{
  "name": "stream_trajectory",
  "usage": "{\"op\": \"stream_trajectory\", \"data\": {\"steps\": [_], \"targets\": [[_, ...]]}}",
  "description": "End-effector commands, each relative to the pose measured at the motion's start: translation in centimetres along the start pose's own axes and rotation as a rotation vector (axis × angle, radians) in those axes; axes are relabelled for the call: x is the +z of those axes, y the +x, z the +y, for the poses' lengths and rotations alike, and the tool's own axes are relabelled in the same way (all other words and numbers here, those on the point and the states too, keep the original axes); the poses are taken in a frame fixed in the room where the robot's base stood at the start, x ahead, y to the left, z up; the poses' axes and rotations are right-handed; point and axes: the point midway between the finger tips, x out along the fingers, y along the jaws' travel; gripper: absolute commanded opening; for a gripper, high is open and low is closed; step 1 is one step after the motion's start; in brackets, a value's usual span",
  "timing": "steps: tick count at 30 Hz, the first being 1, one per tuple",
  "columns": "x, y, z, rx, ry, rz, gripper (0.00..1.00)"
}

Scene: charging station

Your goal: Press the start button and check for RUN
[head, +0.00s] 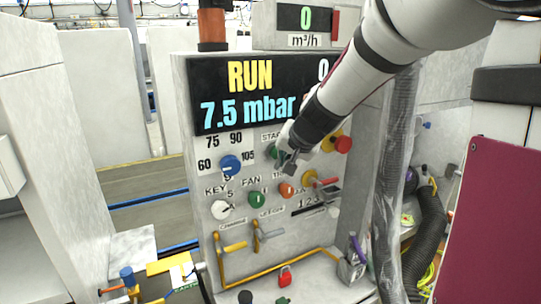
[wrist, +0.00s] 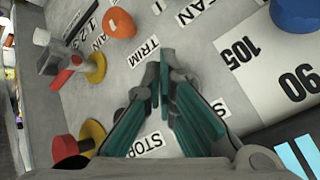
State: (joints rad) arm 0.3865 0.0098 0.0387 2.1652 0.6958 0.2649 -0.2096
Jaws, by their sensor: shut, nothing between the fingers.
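The display (head: 218,118) on the grey panel reads RUN in yellow and 7.5 mbar in blue; my arm covers part of its right side. The green start button (head: 273,152) is under a partly covered START label, just left of my gripper (head: 290,166). My gripper is shut and empty in front of the panel; I cannot tell whether it touches anything. In the wrist view the shut fingers (wrist: 167,56) point toward the TRIM label, and the start button is not visible there. The red stop button (head: 343,144) on a yellow base stands to the right.
The panel also carries a blue knob (head: 230,165), a white key knob (head: 221,209), a green fan knob (head: 257,199), an orange trim knob (head: 287,190) and a red-handled switch (head: 322,182). A red padlock (head: 285,276) is below. A hose (head: 432,225) hangs at right.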

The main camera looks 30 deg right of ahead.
Motion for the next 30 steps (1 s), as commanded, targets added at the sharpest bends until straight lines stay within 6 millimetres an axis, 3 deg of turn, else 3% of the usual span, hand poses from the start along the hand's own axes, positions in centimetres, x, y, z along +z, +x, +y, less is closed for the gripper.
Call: {"op": "stream_trajectory", "data": {"steps": [11,30], "targets": [[0.2,-0.2,0.2,0.0,0.0,0.0,0.0],[2.6,-3.5,2.6,0.0,0.0,0.0,0.0]]}}
